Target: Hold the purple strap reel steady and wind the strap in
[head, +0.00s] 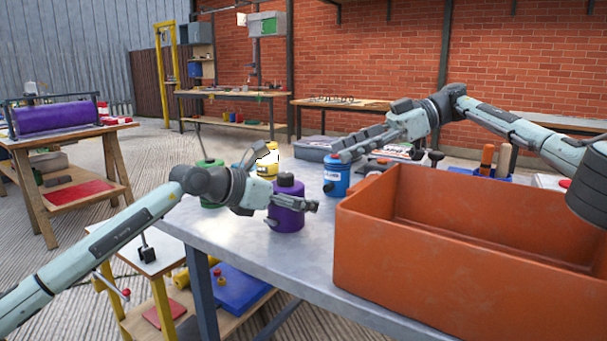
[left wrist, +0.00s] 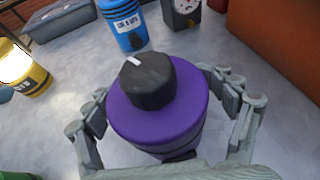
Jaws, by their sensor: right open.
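The purple strap reel (head: 287,215) stands upright on the grey metal table, with a dark knob on top. It also fills the middle of the left wrist view (left wrist: 165,130), where a white mark shows on its black knob (left wrist: 148,82). My left gripper (head: 305,204) is low around the reel, one finger on each side; whether both fingers press on it is unclear. My right gripper (head: 356,150) is open and empty in the air, right of and above the reel. I cannot make out the strap.
A large orange crate (head: 430,262) takes up the table's right side. Blue (head: 336,180), yellow (head: 268,170) and green (head: 211,188) canisters stand behind the purple reel. A black gauge-like item (left wrist: 183,14) is near the blue one. Bare table (head: 315,255) lies in front.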

